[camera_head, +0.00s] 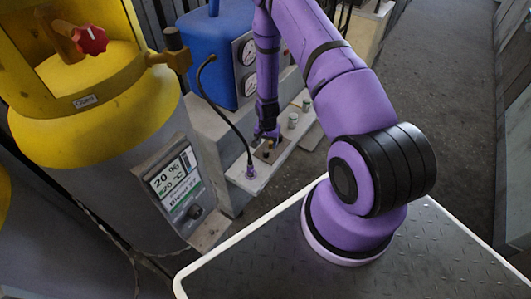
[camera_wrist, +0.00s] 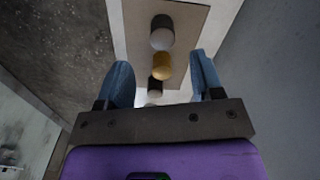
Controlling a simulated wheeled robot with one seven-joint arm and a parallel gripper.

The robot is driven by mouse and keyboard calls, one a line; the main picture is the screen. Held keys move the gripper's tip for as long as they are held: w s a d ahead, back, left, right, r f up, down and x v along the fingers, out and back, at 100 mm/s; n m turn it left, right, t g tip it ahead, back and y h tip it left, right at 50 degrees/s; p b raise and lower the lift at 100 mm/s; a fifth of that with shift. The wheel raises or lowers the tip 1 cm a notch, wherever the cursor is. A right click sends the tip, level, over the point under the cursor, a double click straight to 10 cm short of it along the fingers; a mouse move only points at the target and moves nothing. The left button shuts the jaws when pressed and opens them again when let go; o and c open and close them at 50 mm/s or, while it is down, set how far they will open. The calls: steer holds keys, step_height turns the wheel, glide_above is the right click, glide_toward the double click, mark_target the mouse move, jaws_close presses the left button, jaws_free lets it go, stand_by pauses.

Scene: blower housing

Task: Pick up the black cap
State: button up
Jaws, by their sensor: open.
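In the wrist view, several small round pieces stand in a row on a pale plate (camera_wrist: 195,25). A black cap (camera_wrist: 155,87) shows low between my fingers, just below a yellow piece (camera_wrist: 162,68). A grey piece with a dark far side (camera_wrist: 162,38) stands farther up the row, and a pale piece (camera_wrist: 153,98) is partly hidden by my gripper's palm. My gripper (camera_wrist: 160,62) is open, with one blue finger on each side of the row and nothing held. In the head view my gripper (camera_head: 266,136) is low over the narrow ledge; the cap cannot be made out there.
Two pale cylindrical pieces (camera_head: 293,119) stand on the ledge right of my gripper. A black hose (camera_head: 223,113) curves down to the ledge at left. A blue tank (camera_head: 213,50) with gauges (camera_head: 248,52) stands behind. A yellow-topped cylinder (camera_head: 95,115) is at left.

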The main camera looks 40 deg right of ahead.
mark_target(266, 150)
steer(key=shift+w+a+f, duration=0.1)
steer(key=shift+a+f, duration=0.05)
steer(key=shift+f, duration=2.95)
steer(key=shift+c, duration=0.2)
steer(key=c, duration=0.9)
